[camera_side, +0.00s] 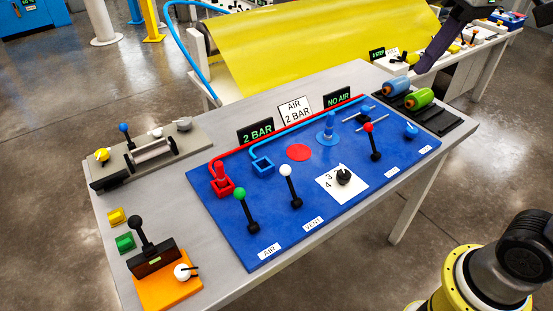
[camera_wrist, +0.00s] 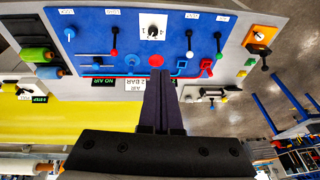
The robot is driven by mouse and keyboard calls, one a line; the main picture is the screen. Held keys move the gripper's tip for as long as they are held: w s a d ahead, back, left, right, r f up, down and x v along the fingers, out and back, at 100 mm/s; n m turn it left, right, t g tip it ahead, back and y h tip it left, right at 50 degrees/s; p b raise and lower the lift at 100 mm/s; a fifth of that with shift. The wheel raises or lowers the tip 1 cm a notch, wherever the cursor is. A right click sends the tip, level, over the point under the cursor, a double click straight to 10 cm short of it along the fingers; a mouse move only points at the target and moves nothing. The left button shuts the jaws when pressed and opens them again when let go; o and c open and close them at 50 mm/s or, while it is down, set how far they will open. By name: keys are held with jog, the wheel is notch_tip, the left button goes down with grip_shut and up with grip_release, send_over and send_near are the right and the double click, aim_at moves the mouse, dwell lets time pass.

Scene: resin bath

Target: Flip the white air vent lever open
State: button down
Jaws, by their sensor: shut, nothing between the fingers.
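The white-knobbed vent lever (camera_side: 291,187) stands on the blue panel above the VENT label (camera_side: 313,224). Its black arm leans toward the back of the panel, away from the label. In the wrist view the vent lever (camera_wrist: 190,45) is right of the dial, its white knob toward the fingers. My gripper (camera_wrist: 160,75) is shut and empty, its dark fingers just below the red disc (camera_wrist: 156,60) in that view. In the side view my gripper (camera_side: 419,71) shows at the upper right, visibly apart from the lever.
The green-knobbed AIR lever (camera_side: 246,210) stands left of the vent lever, the black dial (camera_side: 343,176) right of it. A red-knobbed lever (camera_side: 372,143) stands farther right. Signs (camera_side: 295,109) and red and blue pipes line the panel's back. An orange lever block (camera_side: 166,288) sits front left.

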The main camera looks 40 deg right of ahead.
aim_at(289, 181)
jog(key=w+a+f+n+g, duration=0.1)
jog(key=w+a+f+g, duration=0.15)
jog(key=w, duration=0.65)
jog(key=w+a+f+g, duration=0.1)
jog(key=w+a, duration=0.3)
jog(key=w, duration=0.5)
jog(key=w+a+f+g, duration=0.1)
jog(key=w+a+f, duration=0.1)
jog(key=f, duration=0.4)
jog(key=w+a+f+g, duration=0.1)
jog(key=w+a+f, duration=0.2)
jog(key=f, duration=0.3)
jog(key=w+a+f+n+g, duration=0.1)
jog(key=w+a+f, duration=0.1)
jog(key=f, duration=0.4)
jog(key=shift+w+a+f, duration=0.35)
jog(key=shift+w+a, duration=0.05)
jog(key=shift+a, duration=0.15)
jog(key=x, duration=1)
jog(key=shift+f, duration=0.1)
jog(key=shift+s+d+r, duration=0.15)
jog(key=shift+s+r, duration=0.3)
jog(key=shift+s, duration=0.1)
jog(key=shift+s+d+r, duration=0.15)
jog(key=shift+s+r, duration=0.3)
jog(key=shift+s, duration=0.1)
jog(key=shift+s+d+r, duration=0.1)
jog(key=shift+s+r, duration=0.15)
jog(key=shift+s, duration=0.2)
